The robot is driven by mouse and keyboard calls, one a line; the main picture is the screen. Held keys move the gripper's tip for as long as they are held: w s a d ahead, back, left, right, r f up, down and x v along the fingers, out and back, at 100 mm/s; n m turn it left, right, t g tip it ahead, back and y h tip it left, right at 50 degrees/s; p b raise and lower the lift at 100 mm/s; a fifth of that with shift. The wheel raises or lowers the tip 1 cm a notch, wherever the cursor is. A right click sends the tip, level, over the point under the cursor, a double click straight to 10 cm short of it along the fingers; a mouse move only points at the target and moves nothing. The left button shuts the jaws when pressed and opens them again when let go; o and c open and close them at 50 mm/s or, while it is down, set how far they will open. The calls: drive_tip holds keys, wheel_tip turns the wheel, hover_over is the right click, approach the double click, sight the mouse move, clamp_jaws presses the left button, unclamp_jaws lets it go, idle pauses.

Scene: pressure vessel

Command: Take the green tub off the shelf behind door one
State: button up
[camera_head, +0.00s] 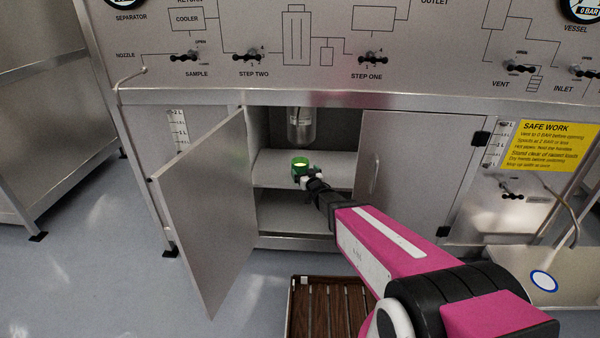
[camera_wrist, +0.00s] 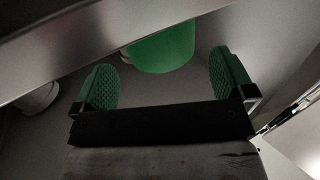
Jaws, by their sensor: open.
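The green tub (camera_head: 300,160) stands on the upper shelf (camera_head: 265,172) inside the cabinet, behind the swung-open left door (camera_head: 205,210). No number is readable on that door. My gripper (camera_head: 302,178) reaches into the opening, right at the tub's near side in the head view, and partly hides it. In the wrist view, the green tub (camera_wrist: 165,50) shows ahead, between the lines of my two green-padded fingers (camera_wrist: 164,80). The fingers are spread wide with nothing between them. A gap shows between each pad and the tub.
The right door (camera_head: 415,165) is shut. A metal cylinder (camera_head: 301,125) hangs above the shelf, close behind the tub. The lower shelf (camera_head: 290,215) looks empty. Pale round objects (camera_wrist: 40,98) lie left in the wrist view. A slatted wooden crate (camera_head: 330,310) is on the floor.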

drive_tip(key=x, duration=0.5)
drive_tip(key=shift+w+a, duration=0.15)
drive_tip(key=shift+w, duration=0.2)
drive_tip(key=shift+r, duration=0.1)
drive_tip(key=c, duration=1.2)
drive_tip(key=shift+r, duration=0.1)
